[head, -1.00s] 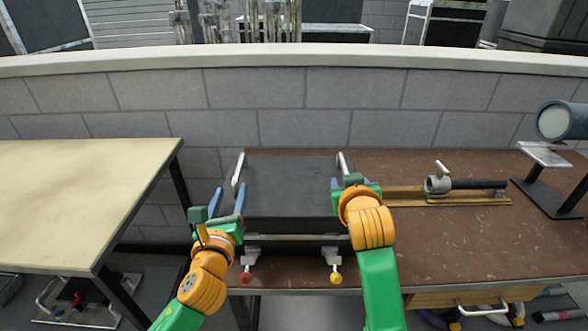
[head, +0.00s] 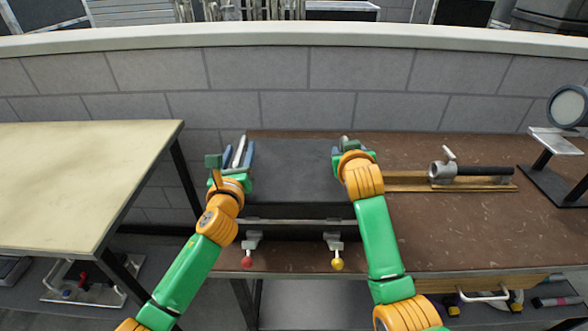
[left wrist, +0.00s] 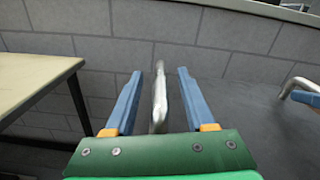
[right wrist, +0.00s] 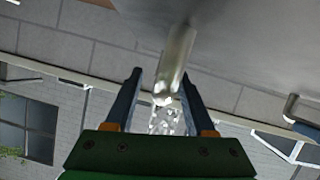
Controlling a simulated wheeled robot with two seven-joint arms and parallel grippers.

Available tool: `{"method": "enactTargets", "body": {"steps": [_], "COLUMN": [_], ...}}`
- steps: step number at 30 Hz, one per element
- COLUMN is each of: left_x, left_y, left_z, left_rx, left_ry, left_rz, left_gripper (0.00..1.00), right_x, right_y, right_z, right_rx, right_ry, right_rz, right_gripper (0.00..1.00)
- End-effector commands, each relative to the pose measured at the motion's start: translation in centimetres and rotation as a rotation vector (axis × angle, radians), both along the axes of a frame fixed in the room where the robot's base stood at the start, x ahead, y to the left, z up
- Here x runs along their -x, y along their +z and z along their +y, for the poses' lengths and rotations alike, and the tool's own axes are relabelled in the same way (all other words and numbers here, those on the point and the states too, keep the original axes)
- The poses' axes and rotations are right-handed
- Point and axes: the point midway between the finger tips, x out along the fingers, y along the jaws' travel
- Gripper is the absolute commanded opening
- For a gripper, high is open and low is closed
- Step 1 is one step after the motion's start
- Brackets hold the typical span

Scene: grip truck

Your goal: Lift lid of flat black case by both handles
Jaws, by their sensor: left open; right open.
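The flat black case (head: 295,172) lies on the brown bench, with a silver handle on each side of its lid. The left handle (head: 239,150) stands between the two blue fingers of my open left gripper (head: 238,156); in the left wrist view the handle (left wrist: 159,100) shows between the fingers with gaps on both sides. My right gripper (head: 346,153) is open at the lid's right side. In the right wrist view the right handle (right wrist: 175,65) reaches between its fingers. In the head view my right wrist hides most of that handle.
A silver and black clamp-like tool on a wooden base (head: 440,181) lies right of the case. A lamp-like device on a stand (head: 565,130) is at the far right. A pale table (head: 80,180) stands left across a gap. Red (head: 247,261) and yellow (head: 337,264) knobs show at the front.

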Motion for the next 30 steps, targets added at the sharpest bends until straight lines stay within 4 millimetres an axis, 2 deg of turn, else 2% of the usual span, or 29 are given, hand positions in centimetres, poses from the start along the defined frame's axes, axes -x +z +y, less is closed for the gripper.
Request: {"method": "enactTargets", "body": {"steps": [3,11,17,30], "left_x": [-0.58,-0.64,-0.63,-0.61], "left_y": [-0.01,-0.01,-0.03,-0.03], "left_z": [-0.02,-0.04,-0.05,-0.08], "left_rx": [0.0,-0.001,-0.001,0.0], "left_ry": [0.0,-0.001,-0.001,-0.001], "left_rz": [0.001,0.0,0.001,0.001], "left_gripper": [0.55,0.55,0.01,0.0], "right_x": [-0.53,-0.59,-0.58,-0.56], "right_y": [-0.19,-0.25,-0.25,-0.26], "right_z": [-0.08,-0.08,-0.08,-0.03], "right_rx": [0.0,0.0,0.0,-0.001], "right_ry": [0.0,0.0,0.0,0.002], "right_rz": [0.0,0.0,0.0,0.0], "right_gripper": [0.55,0.55,0.01,0.0]}}
